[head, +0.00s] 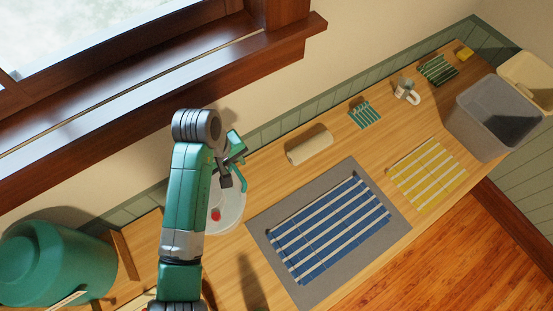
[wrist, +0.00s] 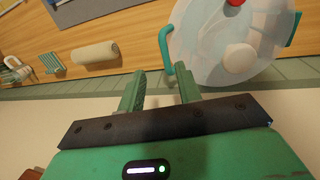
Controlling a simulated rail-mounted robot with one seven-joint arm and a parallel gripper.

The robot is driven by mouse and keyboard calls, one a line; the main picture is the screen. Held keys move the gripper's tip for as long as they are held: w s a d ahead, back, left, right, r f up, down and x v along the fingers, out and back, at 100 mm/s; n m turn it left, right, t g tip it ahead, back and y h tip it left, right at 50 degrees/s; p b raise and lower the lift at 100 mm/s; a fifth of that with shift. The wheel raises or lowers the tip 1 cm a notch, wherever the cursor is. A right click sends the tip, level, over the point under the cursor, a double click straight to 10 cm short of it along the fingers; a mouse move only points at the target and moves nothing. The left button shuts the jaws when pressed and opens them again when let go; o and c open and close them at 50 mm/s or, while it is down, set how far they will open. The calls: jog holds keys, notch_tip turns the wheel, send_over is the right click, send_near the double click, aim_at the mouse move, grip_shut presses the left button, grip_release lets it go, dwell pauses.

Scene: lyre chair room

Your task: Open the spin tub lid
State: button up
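A round, pale see-through lid (wrist: 205,45) shows at the top right of the wrist view, with a teal handle (wrist: 165,52) on its edge. Its tub (head: 232,215) is partly hidden behind my arm in the head view. A white round part (wrist: 239,58) and a red spot (wrist: 236,2) show on or through the lid. My gripper (wrist: 160,73) is open and empty, its two green fingers apart. The handle appears just beyond the fingertips, nearer the right finger; I cannot tell whether they touch. In the head view my gripper (head: 240,163) is at the tub's back edge.
A large green drum (head: 55,262) stands at the lower left. A rolled cream towel (head: 309,146) lies right of the tub. A blue striped cloth (head: 328,230) on a grey mat (head: 262,228) lies in front. A mug (head: 405,88) and grey bin (head: 480,125) are farther right. The wall and window are close behind.

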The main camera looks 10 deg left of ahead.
aim_at(240, 177)
jog(key=f, duration=0.7)
jog(key=shift+w+d+f, duration=0.2)
jog(key=shift+w+f, duration=0.05)
jog(key=shift+f, duration=0.05)
grip_shut()
